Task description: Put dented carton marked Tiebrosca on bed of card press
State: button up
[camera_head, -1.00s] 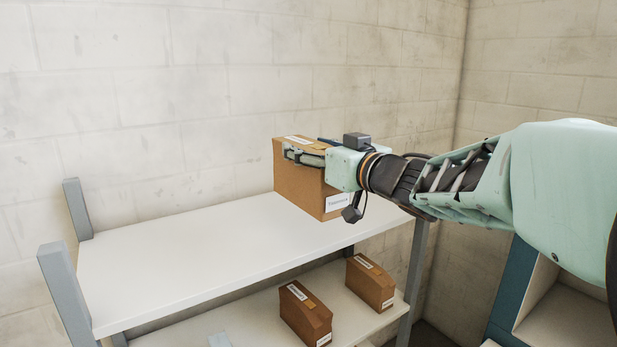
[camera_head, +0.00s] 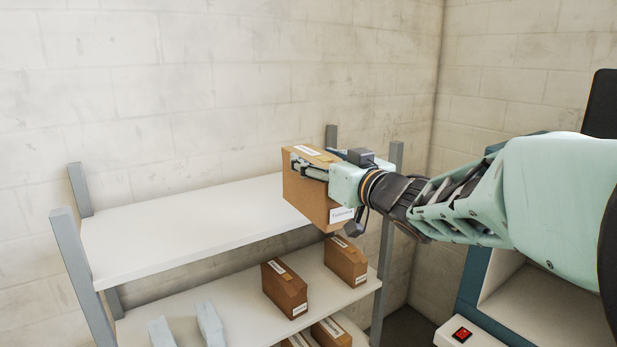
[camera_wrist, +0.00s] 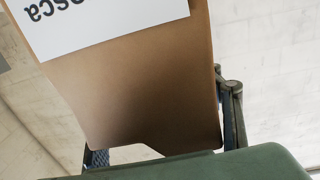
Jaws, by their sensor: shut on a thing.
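My gripper (camera_head: 312,172) is shut on a brown carton (camera_head: 304,196) and holds it up in front of the shelf rack's right end. The carton has a white label on its top and another low on its side; that writing is too small to read surely in the head view. In the wrist view the carton (camera_wrist: 150,95) fills the middle, with a white label showing upside-down letters ending "osca". A notch shows in its edge near the gripper. A teal-and-cream machine (camera_head: 470,285) stands at the lower right, partly hidden by my arm; I cannot tell if it is the card press.
The rack's upper white shelf (camera_head: 170,235) is bare. The lower shelf (camera_head: 240,317) holds brown cartons (camera_head: 285,288) and (camera_head: 345,262) and pale grey pieces (camera_head: 209,325). More cartons (camera_head: 330,332) sit below. A red switch (camera_head: 462,334) is on the machine's front.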

aim_at(324, 198)
jog(key=shift+m+t+h, duration=0.3)
jog(key=shift+m+h, duration=0.4)
jog(key=shift+h, duration=0.2)
jog(key=f, duration=0.2)
jog(key=d+f, duration=0.1)
jog(key=f, duration=0.1)
jog(key=w+f, duration=0.1)
jog(key=f, duration=0.1)
jog(key=shift+w+d, duration=0.1)
jog(key=shift+d, duration=0.25)
jog(key=d+f+m+h, duration=0.1)
jog(key=d+f+h, duration=0.1)
jog(key=f, duration=0.4)
jog(key=d+f+m+t+h, duration=0.1)
jog(key=d+f+m+h, duration=0.1)
jog(key=d+f, duration=0.2)
jog(key=d+f+m+h, duration=0.1)
jog(key=d+f+h, duration=0.2)
jog(key=f, duration=0.5)
jog(key=shift+d+f+m+t, duration=0.3)
jog(key=shift+d+f+t, duration=0.05)
jog(key=shift+d+t, duration=0.05)
jog(key=shift+r, duration=0.15)
jog(key=shift+s, duration=0.2)
jog(key=shift+w, duration=0.1)
